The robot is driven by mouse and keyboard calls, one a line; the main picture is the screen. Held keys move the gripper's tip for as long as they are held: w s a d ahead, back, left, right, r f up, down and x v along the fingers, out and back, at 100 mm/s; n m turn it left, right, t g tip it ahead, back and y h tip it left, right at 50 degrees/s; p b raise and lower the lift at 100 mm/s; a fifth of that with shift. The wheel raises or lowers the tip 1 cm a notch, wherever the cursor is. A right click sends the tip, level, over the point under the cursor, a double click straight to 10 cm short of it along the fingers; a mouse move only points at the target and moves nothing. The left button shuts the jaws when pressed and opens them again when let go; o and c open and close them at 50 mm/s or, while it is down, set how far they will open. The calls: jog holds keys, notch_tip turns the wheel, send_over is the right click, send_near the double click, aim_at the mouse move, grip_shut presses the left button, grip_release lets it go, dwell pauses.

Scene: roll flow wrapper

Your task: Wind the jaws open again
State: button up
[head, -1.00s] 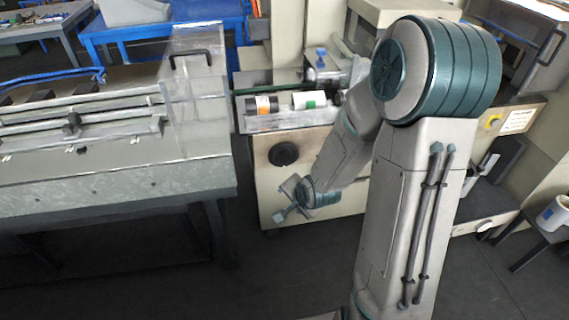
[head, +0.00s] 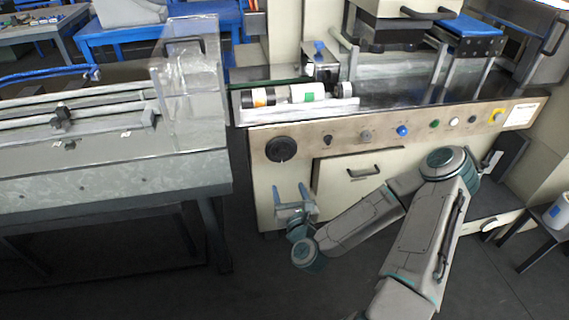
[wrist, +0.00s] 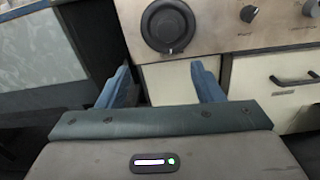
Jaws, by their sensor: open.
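A round black handwheel (head: 281,149) sits on the cream machine's front panel, at its left end. In the wrist view the handwheel (wrist: 167,26) is at the top centre, with a raised hub and a small pale mark low on its rim. My gripper (head: 293,190) points up at the machine front, below the handwheel and apart from it. In the wrist view my gripper (wrist: 161,72) is open and empty, its two blue fingers spread to either side below the wheel. I cannot tell for sure which part of the machine is the jaws.
Small knobs and a blue button (head: 402,131) line the panel to the right. A drawer front with a black handle (head: 363,171) is below. Labelled cylinders (head: 308,93) lie on a tray above. A grey conveyor bench (head: 110,175) stands left.

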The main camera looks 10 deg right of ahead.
jog(key=m+h, duration=0.1)
jog(key=m, duration=0.1)
jog(key=b, duration=0.3)
send_near(283, 155)
jog(key=w, duration=0.8)
jog(key=shift+f, duration=0.2)
jog(key=shift+n, duration=0.3)
jog(key=c, duration=1)
